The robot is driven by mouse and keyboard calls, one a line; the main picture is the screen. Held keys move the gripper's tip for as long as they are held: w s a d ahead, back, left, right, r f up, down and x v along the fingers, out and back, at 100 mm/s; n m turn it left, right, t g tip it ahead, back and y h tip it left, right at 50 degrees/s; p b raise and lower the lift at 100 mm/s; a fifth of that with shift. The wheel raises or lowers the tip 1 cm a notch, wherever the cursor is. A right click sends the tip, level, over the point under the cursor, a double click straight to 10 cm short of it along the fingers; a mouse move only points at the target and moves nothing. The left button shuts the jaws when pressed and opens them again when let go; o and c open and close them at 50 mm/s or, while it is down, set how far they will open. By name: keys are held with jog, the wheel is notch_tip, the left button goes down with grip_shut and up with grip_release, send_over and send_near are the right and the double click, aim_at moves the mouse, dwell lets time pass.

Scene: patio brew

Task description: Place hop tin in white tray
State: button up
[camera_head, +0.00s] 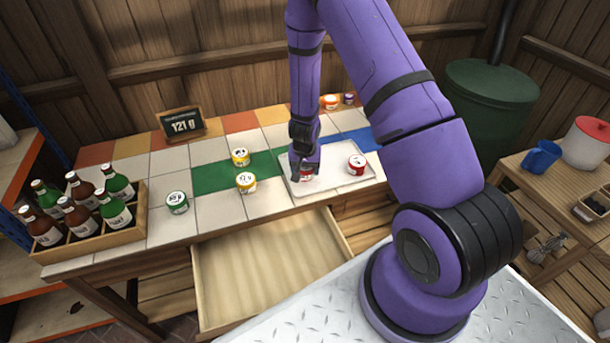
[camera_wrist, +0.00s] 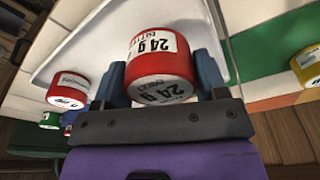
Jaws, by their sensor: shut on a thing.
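My gripper (camera_head: 306,179) is over the left part of the white tray (camera_head: 338,185) in the head view. It is shut on a red tin (camera_wrist: 158,62) with a white label reading "24 g", which the wrist view shows between the two fingers. The same held tin shows only partly in the head view (camera_head: 306,175). A second red tin (camera_head: 357,164) stands in the right part of the tray, apart from the held one. I cannot tell whether the held tin touches the tray floor.
Yellow tins (camera_head: 240,156) stand on and beside the green strip, left of the tray. A green tin (camera_head: 177,202) is farther left, beside a bottle crate (camera_head: 98,238). An orange tin (camera_head: 331,102) stands behind. An open, empty drawer (camera_head: 270,268) juts out below the front edge.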

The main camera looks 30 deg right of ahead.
aim_at(305, 175)
jog(key=shift+a+f, duration=0.1)
jog(key=shift+f, duration=1.4)
jog(key=shift+s+f, duration=0.1)
jog(key=shift+f, duration=0.05)
jog(key=o, duration=0.6)
jog(key=shift+o, duration=0.2)
